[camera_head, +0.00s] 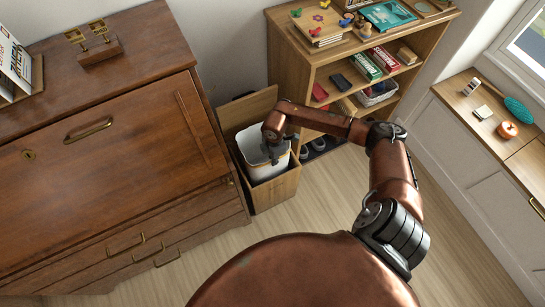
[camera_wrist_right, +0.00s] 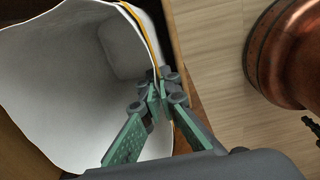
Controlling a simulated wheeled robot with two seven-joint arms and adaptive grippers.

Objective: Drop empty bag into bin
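The empty bag (camera_head: 251,146) is white and sits with its mouth open inside the wooden bin (camera_head: 274,191), a tilt-out box beside the dresser. In the right wrist view the bag (camera_wrist_right: 60,85) shows a pale hollow inside and a yellow band along its rim. My right gripper (camera_head: 273,157) is at the bag's right rim, over the bin. In the wrist view the green-padded fingers of this gripper (camera_wrist_right: 161,92) come together at the tips on the banded rim. The bag's bottom is hidden by the bin in the head view. My left gripper is not in view.
A brown dresser (camera_head: 100,150) stands left of the bin. An open shelf unit (camera_head: 310,75) with boxes, a basket and shoes is behind and right of it. A white cabinet (camera_head: 470,150) is at the right. The wood floor (camera_head: 310,215) in front is clear.

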